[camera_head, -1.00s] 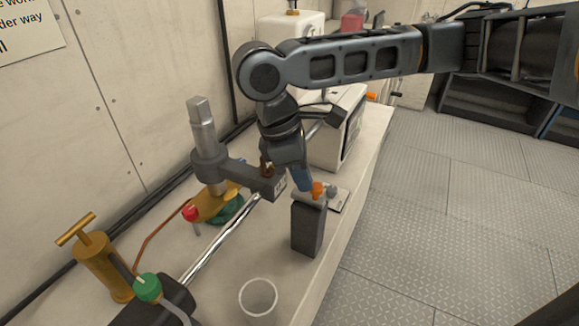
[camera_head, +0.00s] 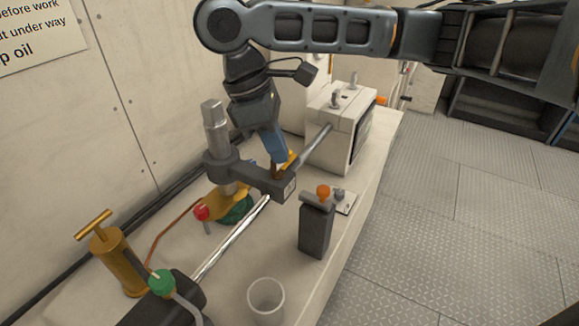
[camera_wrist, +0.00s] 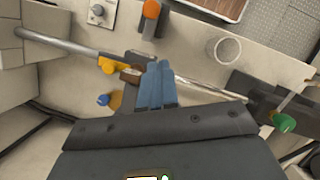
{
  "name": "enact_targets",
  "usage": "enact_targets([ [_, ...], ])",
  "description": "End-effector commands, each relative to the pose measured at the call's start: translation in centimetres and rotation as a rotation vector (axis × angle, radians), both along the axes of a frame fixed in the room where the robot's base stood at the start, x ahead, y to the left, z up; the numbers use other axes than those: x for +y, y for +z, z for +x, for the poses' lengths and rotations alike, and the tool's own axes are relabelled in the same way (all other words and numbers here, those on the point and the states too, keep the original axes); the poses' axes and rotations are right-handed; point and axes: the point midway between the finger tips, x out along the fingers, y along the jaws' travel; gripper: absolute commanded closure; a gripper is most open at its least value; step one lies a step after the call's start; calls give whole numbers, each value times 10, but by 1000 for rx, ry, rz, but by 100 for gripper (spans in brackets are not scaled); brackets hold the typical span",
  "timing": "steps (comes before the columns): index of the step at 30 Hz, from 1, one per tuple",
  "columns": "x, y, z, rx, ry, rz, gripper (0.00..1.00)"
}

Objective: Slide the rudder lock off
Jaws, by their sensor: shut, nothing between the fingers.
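A grey rudder post (camera_head: 215,130) carries a grey arm (camera_head: 262,180) that reaches to a shiny rod (camera_head: 235,235). A yellow piece (camera_head: 292,158) and a brown piece (camera_head: 275,172) sit by the rod at the arm's end; they also show in the wrist view, the yellow piece (camera_wrist: 113,66) left of the brown piece (camera_wrist: 131,76). I cannot tell which part is the rudder lock. My gripper (camera_head: 280,158) is shut and empty, its blue fingers pointing down close to these pieces. In the wrist view, the fingertips (camera_wrist: 158,66) are just right of the brown piece; contact is unclear.
A dark block (camera_head: 316,230) with an orange knob (camera_head: 323,191) stands right of the rod. A clear cup (camera_head: 266,298) is near the front edge. A brass pump (camera_head: 118,262), red knob (camera_head: 202,213) and green knob (camera_head: 162,281) are left. A white box (camera_head: 340,125) stands behind.

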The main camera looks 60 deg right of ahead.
Motion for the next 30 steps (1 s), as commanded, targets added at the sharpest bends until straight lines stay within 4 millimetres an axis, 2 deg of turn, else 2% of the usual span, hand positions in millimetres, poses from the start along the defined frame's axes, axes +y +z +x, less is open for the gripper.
enact_targets([
  [3, 2, 15, 5, -2, 0, -1, 100],
  [9, 4, 25, 7, 1, 0, 0, 100],
  [30, 4, 26, 7, 1, 0, 0, 100],
])
